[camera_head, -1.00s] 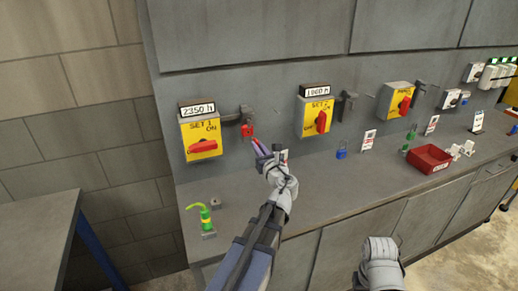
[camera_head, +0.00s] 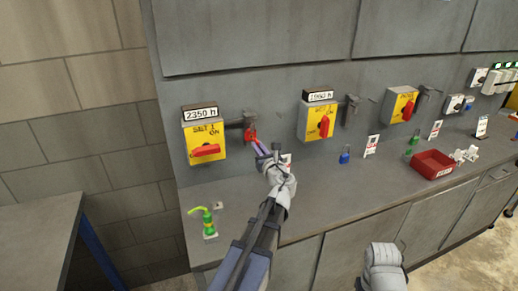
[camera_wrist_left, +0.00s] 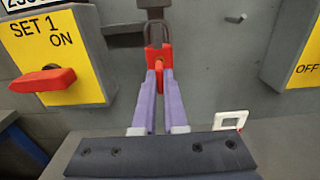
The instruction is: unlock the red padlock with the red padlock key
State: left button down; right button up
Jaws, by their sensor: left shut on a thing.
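The red padlock (camera_head: 250,135) hangs at the hasp beside the left yellow switch box; it also shows at the top centre of the left wrist view (camera_wrist_left: 153,54). My left gripper (camera_head: 260,149) is just below it, with its purple fingers (camera_wrist_left: 160,88) pointing up at the padlock's underside. The fingers are shut on a small orange-red piece, the red padlock key (camera_wrist_left: 160,73), mostly hidden between them. The key's tip meets or nearly meets the padlock; I cannot tell how deep it is. My right arm shows at the lower right, its fingers not visible.
The left switch box (camera_head: 204,141) has a red handle. Further right are two more switch boxes (camera_head: 318,121) (camera_head: 400,103). The counter in front is mostly clear.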

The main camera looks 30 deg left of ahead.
pick_arm(q)
jog(key=shift+x, duration=1.15)
jog(key=n, duration=0.5)
jog(key=shift+n, duration=0.4)
jog(key=n, duration=0.5)
jog(key=shift+f+b, duration=0.95)
jog(key=shift+b, duration=0.05)
jog(key=shift+s+d, duration=0.15)
jog(key=shift+v, duration=2.3)
